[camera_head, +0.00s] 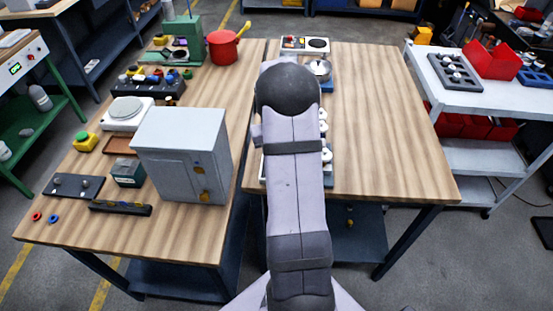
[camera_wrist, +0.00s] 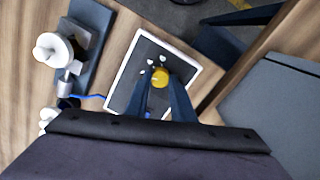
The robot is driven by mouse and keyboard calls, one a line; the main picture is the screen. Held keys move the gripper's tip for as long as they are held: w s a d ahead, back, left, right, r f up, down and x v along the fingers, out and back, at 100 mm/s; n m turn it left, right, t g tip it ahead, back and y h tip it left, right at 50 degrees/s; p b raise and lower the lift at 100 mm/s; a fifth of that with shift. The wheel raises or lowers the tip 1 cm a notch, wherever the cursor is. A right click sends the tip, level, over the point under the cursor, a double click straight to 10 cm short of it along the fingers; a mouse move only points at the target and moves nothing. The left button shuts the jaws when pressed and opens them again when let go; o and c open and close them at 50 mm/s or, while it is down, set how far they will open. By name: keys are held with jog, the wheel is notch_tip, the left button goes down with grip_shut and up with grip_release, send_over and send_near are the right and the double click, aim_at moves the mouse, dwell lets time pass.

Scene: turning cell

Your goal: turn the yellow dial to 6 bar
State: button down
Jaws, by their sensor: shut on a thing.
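The yellow dial (camera_wrist: 160,75) sits on a dark panel (camera_wrist: 128,82) with a white border in the wrist view. Several white marks lie around the dial on one side; they are too small to read, so I cannot tell its setting. My gripper (camera_wrist: 161,84) is shut on the dial, one dark finger on each side of it. In the head view my own arm hides the dial, my gripper and most of the panel.
A blue-grey base with a white round-topped part (camera_wrist: 53,50) stands beside the panel, with a blue cable near it. In the head view a grey cabinet (camera_head: 182,150) stands left of my arm. The tabletop (camera_head: 385,130) right of my arm is clear.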

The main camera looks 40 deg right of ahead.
jog(key=m, duration=0.4)
jog(key=shift+m, duration=0.3)
jog(key=m, duration=0.3)
jog(key=shift+d+m, duration=0.15)
jog(key=shift+m, duration=0.25)
jog(key=m, duration=0.4)
jog(key=shift+s+m, duration=0.1)
jog(key=shift+m, duration=2.1)
jog(key=shift+r+y, duration=0.1)
jog(key=shift+y, duration=0.2)
jog(key=c, duration=1.5)
grip_release()
